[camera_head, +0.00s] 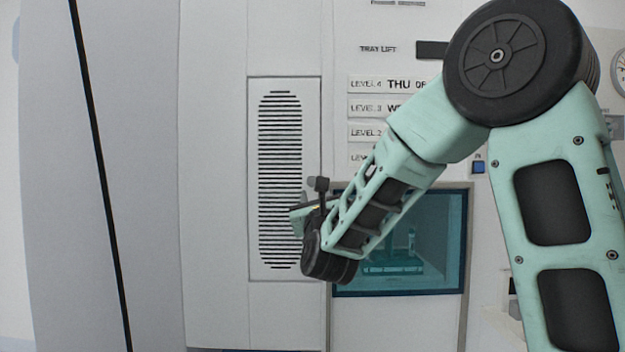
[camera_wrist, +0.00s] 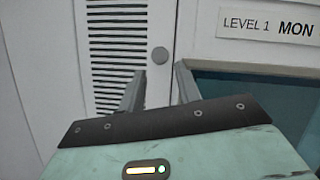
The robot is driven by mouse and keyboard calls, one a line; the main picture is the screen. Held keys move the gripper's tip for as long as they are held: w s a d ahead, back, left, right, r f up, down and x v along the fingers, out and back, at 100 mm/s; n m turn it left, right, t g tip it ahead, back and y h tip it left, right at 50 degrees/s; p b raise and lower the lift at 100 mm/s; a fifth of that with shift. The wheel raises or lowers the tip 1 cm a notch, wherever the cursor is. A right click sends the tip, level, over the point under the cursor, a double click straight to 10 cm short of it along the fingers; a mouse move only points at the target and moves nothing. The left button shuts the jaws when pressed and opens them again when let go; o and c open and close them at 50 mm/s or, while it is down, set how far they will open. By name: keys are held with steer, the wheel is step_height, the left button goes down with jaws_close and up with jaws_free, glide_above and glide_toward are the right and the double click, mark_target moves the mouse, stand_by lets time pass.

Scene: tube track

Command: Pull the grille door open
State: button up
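The grille door (camera_head: 280,86) is a tall white panel with dark horizontal slots, left of centre in the head view. It looks flush with the wall around it, so it appears closed. In the wrist view its slots show at upper left, and a round grey knob (camera_wrist: 160,56) sits at its right side. My gripper (camera_wrist: 159,74) is open, with its two fingers apart and nothing between them. The knob appears just past the fingertips, between them in the picture. In the head view my gripper is in front of the door's lower right part, its fingers mostly hidden.
A teal-tinted window (camera_head: 450,275) in a grey frame is right of the door, with a tray and small items behind it. Level labels (camera_head: 365,85) are above it. Smooth pale wall (camera_head: 215,180) is to the left.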

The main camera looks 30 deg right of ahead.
mark_target(312, 183)
steer(key=p+x, duration=0.1)
steer(key=x, duration=0.5)
steer(key=shift+c, duration=0.3)
steer(key=shift+f, duration=0.1)
jaws_close()
